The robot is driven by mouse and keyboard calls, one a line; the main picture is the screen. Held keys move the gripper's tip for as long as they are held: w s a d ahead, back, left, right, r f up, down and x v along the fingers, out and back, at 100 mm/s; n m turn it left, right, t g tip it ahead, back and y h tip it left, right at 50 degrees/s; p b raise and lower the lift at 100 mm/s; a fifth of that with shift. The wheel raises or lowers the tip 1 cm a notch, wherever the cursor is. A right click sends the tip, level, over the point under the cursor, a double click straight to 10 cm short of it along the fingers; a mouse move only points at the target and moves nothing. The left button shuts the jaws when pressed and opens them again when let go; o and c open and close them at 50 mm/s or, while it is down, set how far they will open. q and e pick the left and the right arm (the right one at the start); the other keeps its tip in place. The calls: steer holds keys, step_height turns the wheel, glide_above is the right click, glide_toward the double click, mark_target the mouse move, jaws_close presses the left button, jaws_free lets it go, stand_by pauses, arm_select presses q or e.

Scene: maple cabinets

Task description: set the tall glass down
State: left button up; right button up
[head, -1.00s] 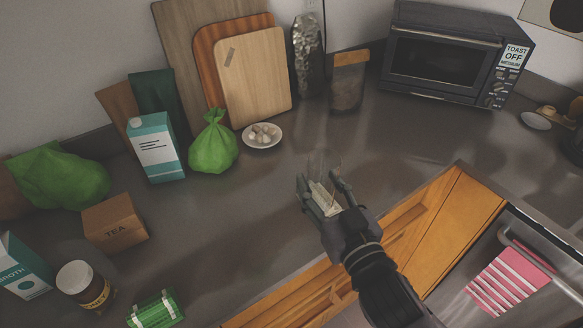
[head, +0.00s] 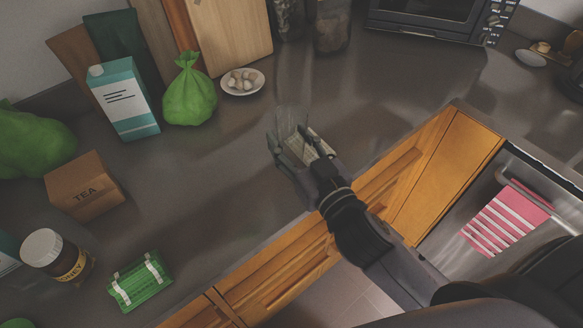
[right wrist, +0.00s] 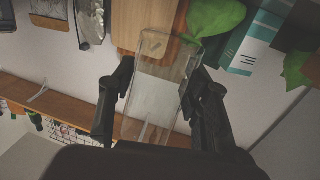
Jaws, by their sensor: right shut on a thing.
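The tall glass (head: 291,119) is clear and hard to make out against the grey counter in the head view. My right gripper (head: 293,145) is shut on it, with a finger on either side. In the right wrist view the see-through glass (right wrist: 158,88) stands out between the two dark fingers, with a cutting board showing through it. The glass is over the counter near its front edge. I cannot tell whether its base touches the surface. My left gripper is not in view.
The counter (head: 210,180) is clear around the glass. Behind it are a saucer of garlic-like bulbs (head: 258,89), a green bag (head: 189,95) and a teal carton (head: 123,105). A tea box (head: 84,190), honey jar (head: 62,258) and green packet (head: 140,284) are at left.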

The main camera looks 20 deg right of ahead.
steer(key=shift+f+b, duration=0.65)
steer(key=shift+f, duration=2.35)
steer(key=shift+f, duration=0.1)
steer(key=o, duration=0.8)
steer(key=shift+f, duration=0.1)
steer(key=o, duration=0.5)
